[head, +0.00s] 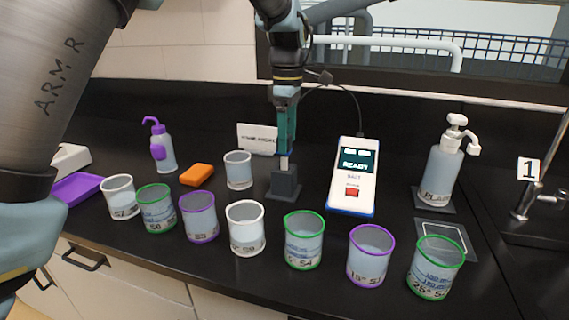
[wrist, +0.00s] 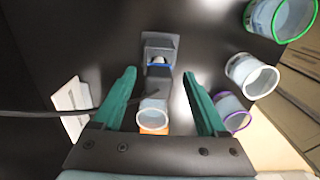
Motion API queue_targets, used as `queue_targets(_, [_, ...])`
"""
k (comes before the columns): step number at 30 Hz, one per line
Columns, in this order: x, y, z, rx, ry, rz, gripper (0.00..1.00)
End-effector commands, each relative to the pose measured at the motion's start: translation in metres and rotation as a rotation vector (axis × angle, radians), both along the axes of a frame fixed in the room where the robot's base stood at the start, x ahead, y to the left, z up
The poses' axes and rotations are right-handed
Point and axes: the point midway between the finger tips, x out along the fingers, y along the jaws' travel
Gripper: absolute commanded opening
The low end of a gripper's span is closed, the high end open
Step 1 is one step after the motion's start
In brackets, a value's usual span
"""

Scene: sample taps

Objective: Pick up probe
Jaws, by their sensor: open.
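The probe (head: 284,163) stands upright in a dark grey holder block (head: 285,187) on the black bench. Its white lower part shows above the block, and a cable runs from the meter (head: 353,185) up behind my wrist. My gripper (head: 286,145) points down over the probe with teal fingers. In the wrist view the probe (wrist: 157,78) lies between the two spread fingers (wrist: 159,75), with a gap on each side. Its blue ring and the holder (wrist: 160,43) show beyond it. The fingers hide the probe's upper part in the head view.
Several beakers with coloured rims stand in front, among them a green-rimmed one (head: 303,240). A clear beaker (head: 239,170), an orange block (head: 197,175) and a wash bottle (head: 160,148) are left of the holder. A pump bottle (head: 444,165) is at right. The cable (wrist: 50,113) crosses at left.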

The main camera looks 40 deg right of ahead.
Motion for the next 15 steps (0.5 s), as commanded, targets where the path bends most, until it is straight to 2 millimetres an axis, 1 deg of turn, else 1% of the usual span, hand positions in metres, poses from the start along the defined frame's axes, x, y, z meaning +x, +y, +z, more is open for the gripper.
queue_targets(2, [0.002, 0.001, -0.006, 0.003, 0.001, 0.000, 0.75])
queue_targets(6, [0.007, 0.004, -0.026, 0.005, 0.002, 0.001, 0.75])
queue_targets(9, [0.006, 0.004, -0.041, 0.003, 0.002, 0.000, 0.75])
queue_targets(12, [0.006, 0.003, -0.048, 0.000, 0.001, -0.001, 0.75])
queue_targets(15, [0.007, 0.003, -0.050, -0.001, 0.001, -0.001, 0.75])
